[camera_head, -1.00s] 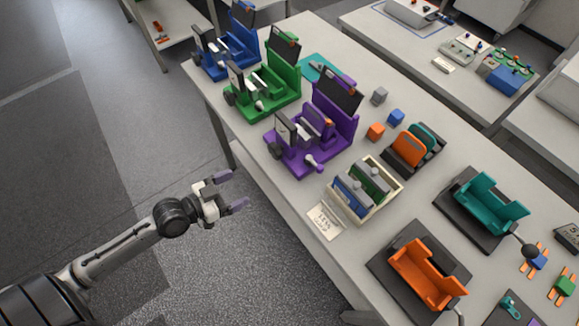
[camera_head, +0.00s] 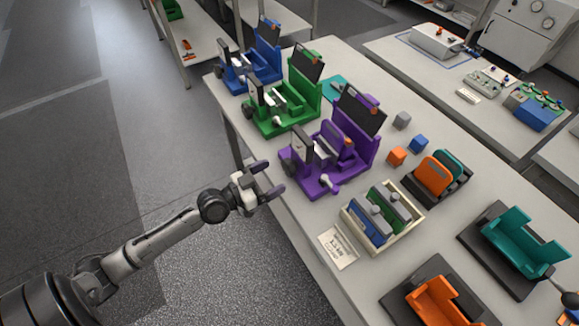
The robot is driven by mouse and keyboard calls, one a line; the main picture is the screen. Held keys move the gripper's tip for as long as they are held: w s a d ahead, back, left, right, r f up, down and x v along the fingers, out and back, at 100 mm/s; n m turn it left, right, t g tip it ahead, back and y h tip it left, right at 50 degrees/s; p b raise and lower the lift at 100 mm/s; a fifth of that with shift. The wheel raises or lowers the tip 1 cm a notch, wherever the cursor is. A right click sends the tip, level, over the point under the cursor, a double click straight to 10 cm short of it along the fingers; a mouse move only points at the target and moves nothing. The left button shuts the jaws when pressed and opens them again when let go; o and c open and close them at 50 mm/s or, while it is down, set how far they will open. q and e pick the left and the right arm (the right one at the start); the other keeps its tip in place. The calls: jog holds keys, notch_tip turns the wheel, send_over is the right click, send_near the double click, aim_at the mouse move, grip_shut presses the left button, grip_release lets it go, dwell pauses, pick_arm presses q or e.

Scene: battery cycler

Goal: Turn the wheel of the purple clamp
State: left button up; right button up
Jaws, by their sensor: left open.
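The purple clamp (camera_head: 318,184) stands upright on the table, nearer to me than the green and blue ones. Its dark wheel (camera_head: 286,161) is on its left side, toward the table's edge. A grey and purple piece sits between its jaws, and a dark panel rises at its back. My left gripper (camera_head: 272,180) is open and empty, close to the left of the wheel at the table's edge. I cannot tell whether a finger touches the wheel; there seems to be a small gap. My right gripper is out of view.
A green clamp (camera_head: 268,127) and a blue clamp (camera_head: 235,86) stand farther back. A cream tray (camera_head: 349,224) holding blue and green pieces stands in front of the purple clamp. A paper card (camera_head: 338,248) lies by the edge. Small cubes lie to the right. The floor left of the table is clear.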

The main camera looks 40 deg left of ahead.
aim_at(285, 170)
pick_arm(q)
jog(key=shift+x, duration=3.1)
